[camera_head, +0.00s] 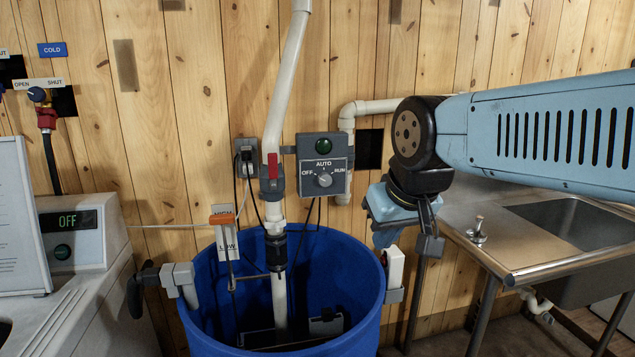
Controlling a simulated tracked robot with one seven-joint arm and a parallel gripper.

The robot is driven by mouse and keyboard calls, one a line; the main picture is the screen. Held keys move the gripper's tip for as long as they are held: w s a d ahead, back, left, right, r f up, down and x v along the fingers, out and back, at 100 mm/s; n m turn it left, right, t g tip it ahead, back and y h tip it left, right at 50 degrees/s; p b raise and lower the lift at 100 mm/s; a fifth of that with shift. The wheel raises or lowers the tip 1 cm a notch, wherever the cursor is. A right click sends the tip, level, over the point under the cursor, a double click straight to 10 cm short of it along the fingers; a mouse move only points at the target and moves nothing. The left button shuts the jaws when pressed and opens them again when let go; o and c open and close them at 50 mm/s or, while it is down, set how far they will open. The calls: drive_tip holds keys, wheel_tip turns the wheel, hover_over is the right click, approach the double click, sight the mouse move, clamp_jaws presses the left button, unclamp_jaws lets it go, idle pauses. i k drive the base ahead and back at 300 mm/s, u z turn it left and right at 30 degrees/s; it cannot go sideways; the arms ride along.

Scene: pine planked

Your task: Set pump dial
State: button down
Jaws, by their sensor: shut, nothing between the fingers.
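The pump control box (322,150) is a grey panel on the pine wall. It has a green button or lamp on top. Below it is the dial (324,180), a small round knob labelled OFF at left, AUTO above and RUN at right. I cannot clearly tell which label the knob points to. My gripper (430,246) hangs from my blue arm to the right of the box and lower than the dial. It is shut and empty, apart from the dial. Nothing covers the dial.
A blue barrel (205,290) stands below the box, with a pipe and red-handled valve (273,172) rising left of the dial. A metal sink counter (490,225) is at right. A white machine (85,300) with an OFF display is at left.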

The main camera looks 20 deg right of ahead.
sight(324, 180)
drive_tip(key=z, duration=0.55)
drive_tip(key=k, duration=0.4)
drive_tip(key=z, duration=0.6)
